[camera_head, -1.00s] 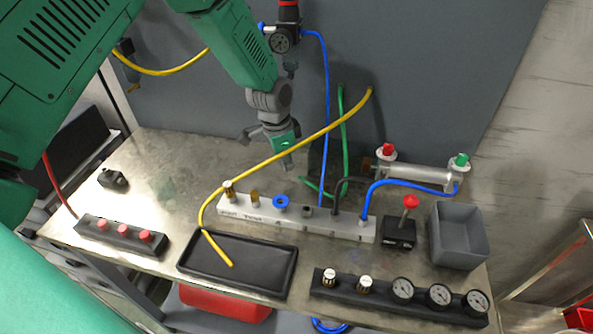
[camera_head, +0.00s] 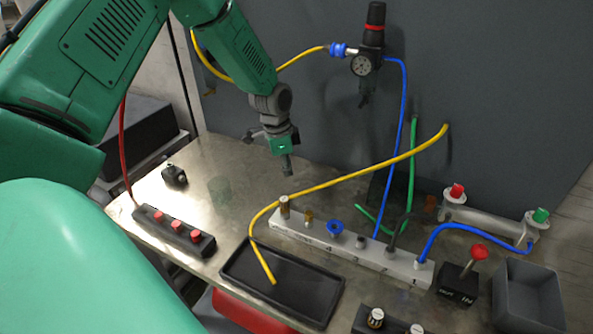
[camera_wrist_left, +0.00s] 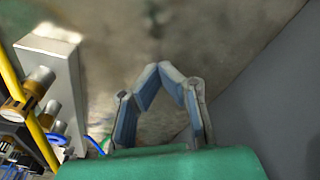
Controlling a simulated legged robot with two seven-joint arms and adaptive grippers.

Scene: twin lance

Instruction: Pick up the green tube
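The green tube (camera_head: 411,165) comes out of the grey back panel and drops behind the white numbered manifold (camera_head: 352,253). A short green end (camera_head: 365,215) bends up and left near the bench, behind the manifold. My left gripper (camera_head: 288,172) hangs above the bench, left of the green tube and apart from it, behind the yellow tube. In the left wrist view, its fingers (camera_wrist_left: 161,68) meet or nearly meet at the tips with nothing seen between them. The green tube is not clear in that view. My right gripper is not in view.
The yellow tube (camera_head: 350,180) crosses between my left gripper and the manifold. A blue tube (camera_head: 404,130) hangs left of the green tube. A black tray (camera_head: 285,292), a red-knob valve (camera_head: 460,283) and a grey bin (camera_head: 528,300) stand in front. Bench left of the gripper is mostly clear.

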